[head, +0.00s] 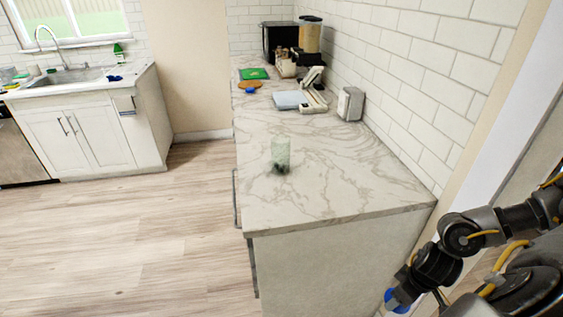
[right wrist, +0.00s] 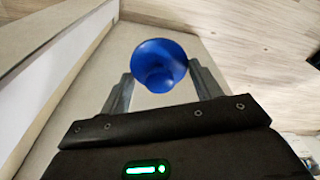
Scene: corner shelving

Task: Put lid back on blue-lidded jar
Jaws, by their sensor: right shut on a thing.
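A clear, greenish jar (head: 280,152) stands upright on the marble counter near its front end, with something dark at its base. Its top looks uncovered. My right gripper (head: 396,298) is low at the right of the head view, beyond the counter's end and below its top. It is shut on a round blue lid (right wrist: 160,65), which sits between the two fingers in the right wrist view. The lid also shows as a blue spot in the head view (head: 391,301). My left gripper is not in view.
The marble counter (head: 340,190) is clear around the jar. Farther back are a light blue scale-like item (head: 289,100), a grey box (head: 350,104), a green board (head: 254,73) and a dispenser (head: 310,36). A tiled wall (head: 450,60) bounds the right side. A sink cabinet stands left.

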